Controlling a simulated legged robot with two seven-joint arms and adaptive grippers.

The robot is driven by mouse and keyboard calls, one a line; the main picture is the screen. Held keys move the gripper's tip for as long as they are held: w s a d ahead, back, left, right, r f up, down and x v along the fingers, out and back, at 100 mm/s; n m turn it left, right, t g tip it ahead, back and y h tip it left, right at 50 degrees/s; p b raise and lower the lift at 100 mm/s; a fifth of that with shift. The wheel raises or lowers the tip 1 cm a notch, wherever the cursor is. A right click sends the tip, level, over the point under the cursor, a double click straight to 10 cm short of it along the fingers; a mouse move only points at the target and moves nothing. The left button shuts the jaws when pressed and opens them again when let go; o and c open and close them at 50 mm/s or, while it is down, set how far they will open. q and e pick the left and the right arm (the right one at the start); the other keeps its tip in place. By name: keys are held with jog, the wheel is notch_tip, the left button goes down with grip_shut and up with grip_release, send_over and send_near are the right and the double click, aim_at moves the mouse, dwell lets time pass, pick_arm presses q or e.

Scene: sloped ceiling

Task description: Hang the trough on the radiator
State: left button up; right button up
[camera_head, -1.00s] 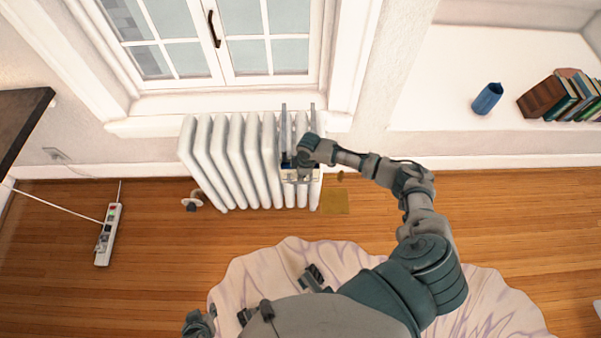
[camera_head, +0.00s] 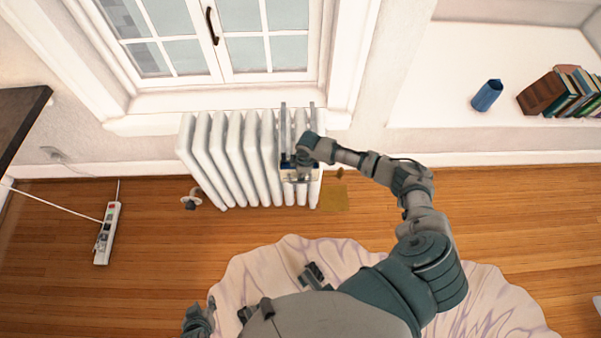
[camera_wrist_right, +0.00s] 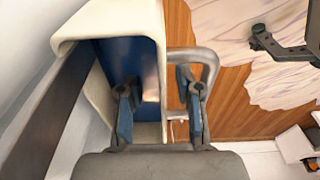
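The white radiator (camera_head: 228,160) stands under the window. The trough (camera_head: 302,178) is at its right end, partly hidden by my right gripper (camera_head: 300,160). Two grey metal bars (camera_head: 284,122) extend upward over the radiator from the trough. In the right wrist view the trough is cream (camera_wrist_right: 105,25) with a blue inside, and a bent grey rod (camera_wrist_right: 200,56) joins its side. My right gripper (camera_wrist_right: 160,105) is open around the trough wall, one finger inside and one outside, with gaps showing.
A power strip (camera_head: 107,233) with a cable lies on the wood floor at left. A dark tabletop (camera_head: 22,115) is at far left. A blue cup (camera_head: 487,96) and books (camera_head: 566,92) stand on the white ledge at right. A pale rug (camera_head: 260,270) lies below me.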

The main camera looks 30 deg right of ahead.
jog(key=shift+s+f, duration=0.1)
jog(key=r, duration=0.8)
jog(key=d+r, duration=0.1)
jog(key=r, duration=0.3)
jog(key=shift+s+d, duration=0.1)
jog(key=shift+s, duration=0.3)
jog(key=shift+f, duration=0.1)
